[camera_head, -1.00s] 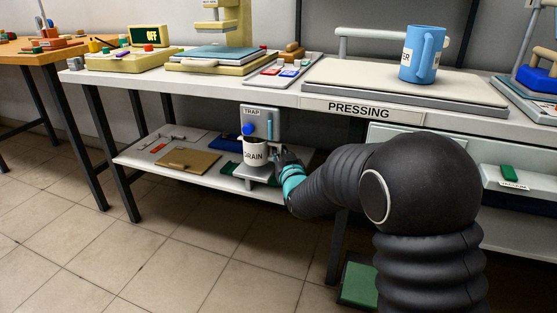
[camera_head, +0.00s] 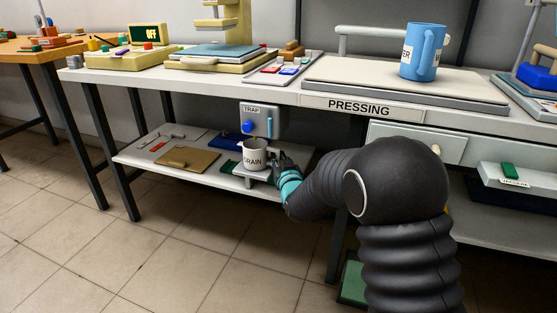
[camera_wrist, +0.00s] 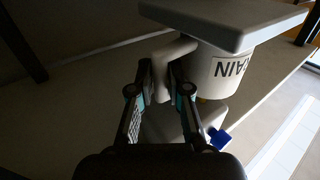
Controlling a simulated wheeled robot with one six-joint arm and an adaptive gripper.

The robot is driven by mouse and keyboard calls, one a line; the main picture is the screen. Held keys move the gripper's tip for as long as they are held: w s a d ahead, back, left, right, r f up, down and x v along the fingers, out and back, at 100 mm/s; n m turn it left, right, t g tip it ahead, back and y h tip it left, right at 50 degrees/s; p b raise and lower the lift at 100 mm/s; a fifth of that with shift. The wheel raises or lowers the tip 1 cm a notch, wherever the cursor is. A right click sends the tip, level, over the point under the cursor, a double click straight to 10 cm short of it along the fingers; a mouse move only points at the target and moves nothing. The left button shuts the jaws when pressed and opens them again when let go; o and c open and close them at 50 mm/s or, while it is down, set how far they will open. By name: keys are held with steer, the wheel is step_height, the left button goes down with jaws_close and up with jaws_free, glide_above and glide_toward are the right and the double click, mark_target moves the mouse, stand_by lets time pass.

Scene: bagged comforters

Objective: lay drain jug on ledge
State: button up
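The drain jug (camera_head: 255,157) is a white, upright mug lettered DRAIN, below the grey TRAP box under the bench. My gripper (camera_head: 284,163) is at its right, handle side. In the wrist view, which is upside down, the jug (camera_wrist: 222,75) has its handle (camera_wrist: 171,55) between the two fingers (camera_wrist: 162,82), which look closed on it. A small grey ledge (camera_head: 246,174) is directly under the jug; its plate (camera_wrist: 235,20) hides the jug's base in the wrist view. I cannot tell whether the base touches it.
The TRAP box (camera_head: 261,118) with its blue knob hangs close above the jug. The lower shelf (camera_head: 135,157) holds a brown board (camera_head: 188,160) and small tools. The PRESSING bench top (camera_head: 285,90) is above, with a blue jug (camera_head: 422,52).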

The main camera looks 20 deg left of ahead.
steer(key=o, duration=0.4)
steer(key=shift+o, duration=0.2)
steer(key=shift+r+p, duration=0.25)
steer(key=shift+p, duration=0.15)
steer(key=v, duration=1.2)
steer(key=s+d+r+m+g+h, duration=0.1)
steer(key=s+d+r+h, duration=0.15)
steer(key=d, duration=0.35)
steer(key=s+d+r+m+g+h, duration=0.1)
steer(key=s+d+g, duration=0.15)
steer(key=d, duration=0.35)
steer(key=s+d+r+m+g+h, duration=0.1)
steer(key=s+d+h, duration=0.15)
steer(key=d, duration=0.35)
steer(key=s+d+m+g+h, duration=0.1)
steer(key=s+d, duration=0.3)
steer(key=s, duration=0.4)
steer(key=s+d+m+g+h, duration=0.1)
steer(key=s+d, duration=0.3)
steer(key=s, duration=0.4)
steer(key=s+d+f+g, duration=0.1)
steer(key=s+d+g, duration=0.2)
steer(key=s, duration=0.5)
steer(key=shift+d+m+g+h+b, duration=0.35)
steer(key=shift+d+m+h+b, duration=0.05)
steer(key=shift+d, duration=0.5)
